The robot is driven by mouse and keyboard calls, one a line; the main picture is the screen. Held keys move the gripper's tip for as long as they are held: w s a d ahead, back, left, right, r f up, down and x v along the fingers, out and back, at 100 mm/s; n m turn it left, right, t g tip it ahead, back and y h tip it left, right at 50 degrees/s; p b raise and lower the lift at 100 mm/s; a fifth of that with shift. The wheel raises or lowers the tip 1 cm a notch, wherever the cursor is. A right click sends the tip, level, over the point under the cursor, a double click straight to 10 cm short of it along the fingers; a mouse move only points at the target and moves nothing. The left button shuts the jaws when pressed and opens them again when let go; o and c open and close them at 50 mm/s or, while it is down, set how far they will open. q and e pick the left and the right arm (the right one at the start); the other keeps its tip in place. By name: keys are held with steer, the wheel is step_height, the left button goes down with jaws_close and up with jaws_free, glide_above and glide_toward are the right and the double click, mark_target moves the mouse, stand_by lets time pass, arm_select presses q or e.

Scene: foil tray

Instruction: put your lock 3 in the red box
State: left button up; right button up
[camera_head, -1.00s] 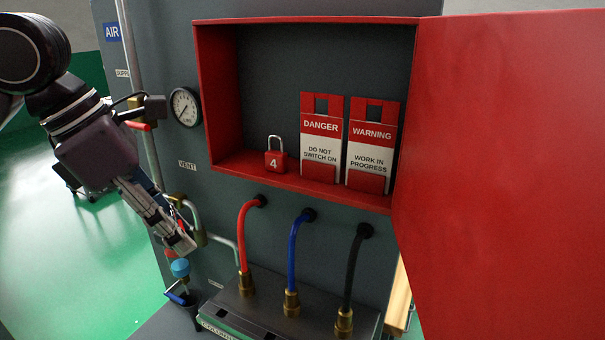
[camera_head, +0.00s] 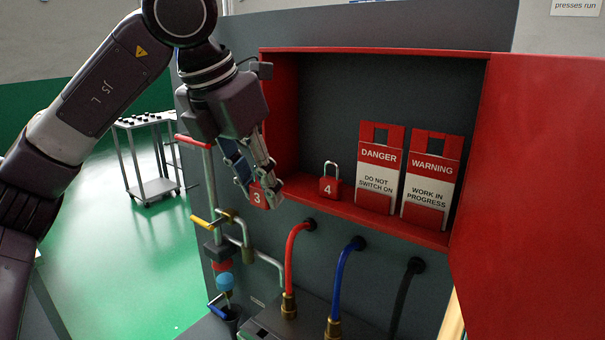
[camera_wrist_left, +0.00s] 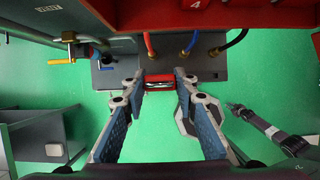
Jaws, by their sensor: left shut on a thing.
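Red lock 3 (camera_head: 260,197) is in my left gripper (camera_head: 256,186), which is shut on it. In the head view it hangs just in front of the lower left corner of the open red box (camera_head: 395,222). In the left wrist view lock 3 (camera_wrist_left: 161,83) shows end-on as a small red shape between the fingertips (camera_wrist_left: 160,88). Red lock 4 (camera_head: 330,187) stands on the box floor, to the right of lock 3. In the left wrist view, what appears to be my right gripper (camera_wrist_left: 272,128) is at the right; whether it is open is unclear.
A danger tag (camera_head: 380,172) and a warning tag (camera_head: 432,180) stand in the box's right part. The box door (camera_head: 535,190) is swung open to the right. Red, blue and black hoses hang below. A yellow-handled valve (camera_head: 205,224) is at lower left.

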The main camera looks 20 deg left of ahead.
mark_target(300, 192)
arm_select(q)
steer(key=w+d+p, duration=0.1)
steer(key=w, duration=0.1)
steer(key=w+d+p, duration=0.1)
steer(key=w+p, duration=0.1)
steer(key=w, duration=0.1)
steer(key=w+d+p, duration=0.1)
steer(key=w, duration=0.2)
steer(key=shift+r+p, duration=0.3)
steer(key=shift+r, duration=0.05)
steer(key=shift+b+x, duration=0.75)
steer(key=shift+x, duration=0.2)
steer(key=shift+s+a+f, duration=0.1)
steer(key=shift+s+f, duration=0.05)
steer(key=shift+f, duration=0.1)
steer(key=shift+a+r, duration=0.1)
steer(key=shift+s, duration=0.1)
steer(key=o, duration=1.2)
steer(key=shift+c, duration=0.2)
